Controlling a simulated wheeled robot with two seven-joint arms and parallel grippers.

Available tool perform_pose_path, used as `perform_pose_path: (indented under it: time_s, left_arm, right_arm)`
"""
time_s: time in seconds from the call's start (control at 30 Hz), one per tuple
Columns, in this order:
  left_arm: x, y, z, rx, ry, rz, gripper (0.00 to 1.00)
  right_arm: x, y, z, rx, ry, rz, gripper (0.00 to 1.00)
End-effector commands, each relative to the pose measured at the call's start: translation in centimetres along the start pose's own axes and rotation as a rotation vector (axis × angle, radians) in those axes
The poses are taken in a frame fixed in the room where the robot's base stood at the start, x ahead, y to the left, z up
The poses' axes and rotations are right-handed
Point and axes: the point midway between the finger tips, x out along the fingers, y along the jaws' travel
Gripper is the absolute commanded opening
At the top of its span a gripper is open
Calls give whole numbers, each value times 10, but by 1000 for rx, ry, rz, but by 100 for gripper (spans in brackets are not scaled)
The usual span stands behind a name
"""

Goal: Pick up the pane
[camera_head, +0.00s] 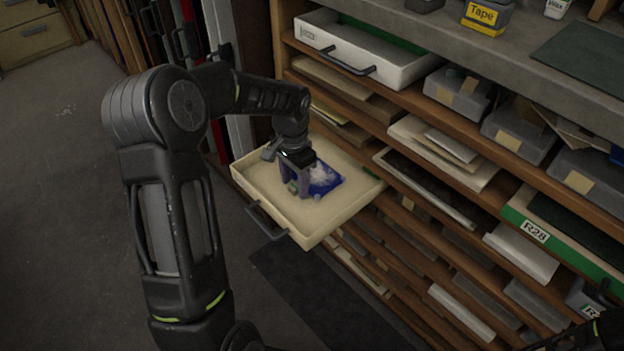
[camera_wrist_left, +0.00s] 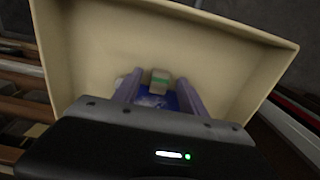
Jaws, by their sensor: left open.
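The pane (camera_head: 325,178) is blue with a white pattern and lies in the pulled-out cream drawer (camera_head: 345,212). In the left wrist view the pane (camera_wrist_left: 155,100) shows between the fingers, its near part hidden by the gripper body. My left gripper (camera_head: 297,190) points down into the drawer, over the pane's left part. Its two purple-grey fingers (camera_wrist_left: 158,88) are apart. I cannot tell whether they touch the pane. A small beige and green block (camera_wrist_left: 160,78) stands at the pane's far edge in the wrist view.
The drawer's walls surround the gripper. A wooden rack with a white upper drawer (camera_head: 365,50), grey boxes (camera_head: 458,92) and a green-edged R28 drawer (camera_head: 545,235) stands behind and right. A dark mat (camera_head: 320,295) lies on the floor. Open floor is at the left.

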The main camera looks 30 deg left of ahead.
Motion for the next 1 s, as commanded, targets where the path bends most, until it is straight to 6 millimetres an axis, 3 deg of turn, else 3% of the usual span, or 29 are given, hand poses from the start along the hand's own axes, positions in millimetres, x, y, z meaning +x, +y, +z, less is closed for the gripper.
perform_pose_path:
  time_s: [0.6,1.0]
  left_arm:
    - [1,0,0,0,1,0,49]
    - [1,0,0,0,0,0,16]
  right_arm:
    - [0,0,0,0,0,0,36]
    - [0,0,0,0,0,0,36]
